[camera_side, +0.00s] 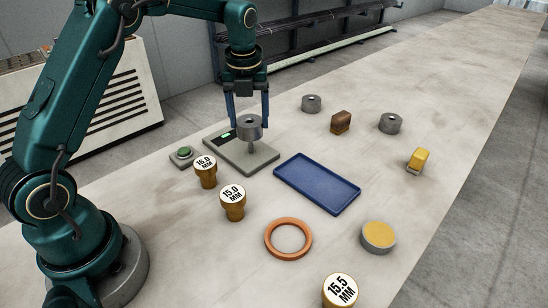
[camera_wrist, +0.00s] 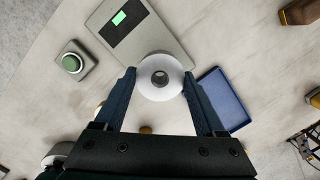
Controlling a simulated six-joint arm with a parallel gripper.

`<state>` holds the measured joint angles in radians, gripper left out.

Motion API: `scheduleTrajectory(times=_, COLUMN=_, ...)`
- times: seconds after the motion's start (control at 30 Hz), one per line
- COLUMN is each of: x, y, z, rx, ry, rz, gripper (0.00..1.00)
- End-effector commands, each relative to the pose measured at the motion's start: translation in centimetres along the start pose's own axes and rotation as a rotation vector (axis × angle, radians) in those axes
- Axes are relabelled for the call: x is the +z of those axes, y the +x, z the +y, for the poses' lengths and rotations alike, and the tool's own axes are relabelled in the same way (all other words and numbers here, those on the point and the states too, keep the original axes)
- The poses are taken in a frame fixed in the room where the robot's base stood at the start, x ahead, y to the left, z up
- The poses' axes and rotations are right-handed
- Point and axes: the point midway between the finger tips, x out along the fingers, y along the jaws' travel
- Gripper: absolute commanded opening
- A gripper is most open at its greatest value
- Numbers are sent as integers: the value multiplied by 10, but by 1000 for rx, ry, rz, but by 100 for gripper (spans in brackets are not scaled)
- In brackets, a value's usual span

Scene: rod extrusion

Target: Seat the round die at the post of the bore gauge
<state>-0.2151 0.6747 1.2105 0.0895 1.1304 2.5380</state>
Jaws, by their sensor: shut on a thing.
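A round grey die (camera_side: 249,127) with a hole in its middle is between the fingers of my gripper (camera_side: 249,118). My gripper is shut on it. The bore gauge (camera_side: 255,163) is a flat grey plate with a dark panel and a green display; its thin post (camera_side: 251,147) shows below the die. The die is above the plate, in line with the post; I cannot tell whether the post has entered the hole. In the wrist view the die (camera_wrist: 161,92) lies between both fingertips (camera_wrist: 159,82), covering the post, with the gauge plate (camera_wrist: 165,38) beyond.
A green button box (camera_side: 182,156) stands left of the gauge. Brass plugs marked 16.0 (camera_side: 205,173) and 15.0 (camera_side: 233,205) stand in front. A blue tray (camera_side: 317,184) lies right of it, an orange ring (camera_side: 288,240) nearer. Two more grey dies (camera_side: 311,104) (camera_side: 391,123) stand behind.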

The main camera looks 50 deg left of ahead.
Motion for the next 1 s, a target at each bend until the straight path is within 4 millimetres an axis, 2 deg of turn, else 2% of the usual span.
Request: scheduleTrajectory(times=1.0, x=-3, y=23, z=0, rx=0, ry=0, rz=-1, gripper=0)
